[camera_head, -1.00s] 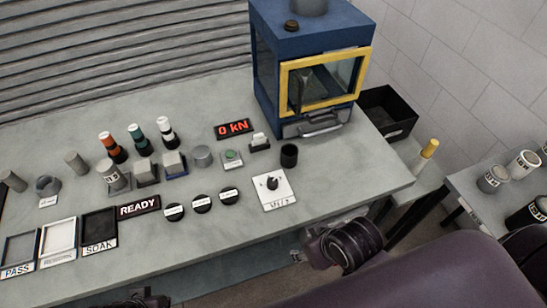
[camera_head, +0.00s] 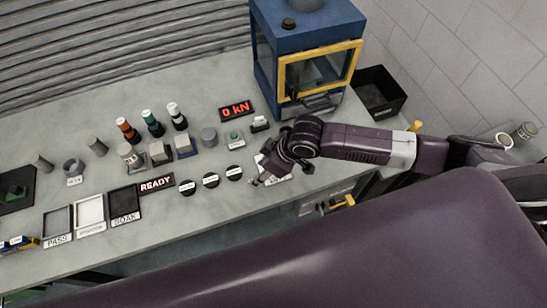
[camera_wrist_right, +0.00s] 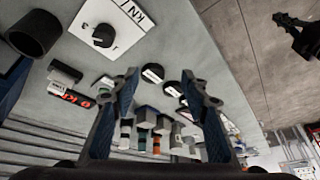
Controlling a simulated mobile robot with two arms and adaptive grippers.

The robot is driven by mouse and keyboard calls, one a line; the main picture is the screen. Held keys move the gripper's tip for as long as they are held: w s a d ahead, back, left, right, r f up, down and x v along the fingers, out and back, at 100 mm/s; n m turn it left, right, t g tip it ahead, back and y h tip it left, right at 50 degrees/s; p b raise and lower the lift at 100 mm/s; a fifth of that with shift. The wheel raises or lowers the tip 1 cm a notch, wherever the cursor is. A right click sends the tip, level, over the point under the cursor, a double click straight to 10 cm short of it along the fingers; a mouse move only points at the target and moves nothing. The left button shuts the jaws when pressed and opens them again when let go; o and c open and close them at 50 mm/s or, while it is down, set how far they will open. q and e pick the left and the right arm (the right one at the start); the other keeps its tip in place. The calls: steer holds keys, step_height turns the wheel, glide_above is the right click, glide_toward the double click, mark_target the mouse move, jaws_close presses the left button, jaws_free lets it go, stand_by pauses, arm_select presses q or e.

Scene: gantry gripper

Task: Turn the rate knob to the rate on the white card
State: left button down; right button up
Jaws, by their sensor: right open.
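The black rate knob (camera_wrist_right: 103,36) sits on a white plate (camera_wrist_right: 128,14) marked kN in the right wrist view, at the upper left. My right gripper (camera_wrist_right: 163,85) is open and empty, its fingers apart from the knob there. In the head view my right gripper (camera_head: 262,179) hangs over the plate (camera_head: 279,178) and hides the knob. A small white card (camera_head: 259,121) stands in a dark holder behind it; its writing is too small to read. A dark shape like my left gripper (camera_wrist_right: 292,24) shows at the wrist view's upper right; its jaws are unclear.
A red 0 kN display (camera_head: 236,109) stands near the blue press (camera_head: 306,45) with a yellow-framed door. A dark cup (camera_wrist_right: 35,33) stands near the knob. A black bin (camera_head: 379,92) is beyond the bench's right end.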

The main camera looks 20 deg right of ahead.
steer(key=w+d+f+m+h, duration=0.1)
steer(key=w+d, duration=0.3)
steer(key=d, duration=0.4)
arm_select(q)
steer(key=s+a+f+p, duration=0.1)
steer(key=s, duration=0.6)
steer(key=shift+a+f+p, duration=0.2)
steer(key=shift+f+p, duration=0.15)
steer(key=shift+f, duration=0.05)
arm_select(e)
steer(key=shift+w+x, duration=0.15)
steer(key=shift+x, duration=1.8)
steer(key=shift+w+x, duration=0.1)
steer(key=shift+x, duration=1.8)
steer(key=shift+d, duration=0.15)
steer(key=shift+c, duration=0.3)
